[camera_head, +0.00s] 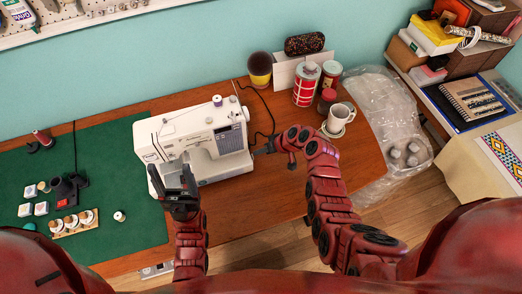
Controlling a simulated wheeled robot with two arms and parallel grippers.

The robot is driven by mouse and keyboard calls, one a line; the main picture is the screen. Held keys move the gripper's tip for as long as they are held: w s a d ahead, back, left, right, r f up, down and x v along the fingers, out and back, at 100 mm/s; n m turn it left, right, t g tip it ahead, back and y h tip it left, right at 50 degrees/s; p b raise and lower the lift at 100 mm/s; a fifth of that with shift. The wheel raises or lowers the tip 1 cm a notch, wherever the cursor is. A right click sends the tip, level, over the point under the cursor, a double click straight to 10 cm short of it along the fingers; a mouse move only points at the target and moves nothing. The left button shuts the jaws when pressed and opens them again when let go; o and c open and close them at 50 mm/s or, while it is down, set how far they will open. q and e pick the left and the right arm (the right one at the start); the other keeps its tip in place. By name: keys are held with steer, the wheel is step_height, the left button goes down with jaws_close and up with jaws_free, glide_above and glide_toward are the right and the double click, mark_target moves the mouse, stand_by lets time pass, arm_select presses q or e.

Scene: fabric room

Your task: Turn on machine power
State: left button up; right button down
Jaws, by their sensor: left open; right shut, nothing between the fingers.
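A white sewing machine (198,128) stands on the wooden table, partly over the green mat's edge. My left gripper (171,176) is open in front of the machine's left end, its fingers overlapping the machine's lower left part in the picture. My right gripper (262,149) is shut and empty, with its tip close beside the machine's right side, near the lower right end. I cannot tell whether the tip touches the machine. I cannot make out a power switch on the machine; the tip area is small and partly covered by the gripper.
A green mat (100,150) with thread spools and small parts lies at left. A black cable (268,112) runs behind my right gripper. A white cup (340,117), cans and a red-lidded jar stand at the back right. Bare wood (255,200) lies between my arms.

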steer(key=shift+s+a+r+h+p, duration=0.15)
steer(key=shift+a+r+h+p, duration=0.2)
steer(key=shift+a, duration=0.2)
steer(key=shift+d+f, duration=0.1)
steer(key=shift+f, duration=0.1)
steer(key=shift+r, duration=0.8)
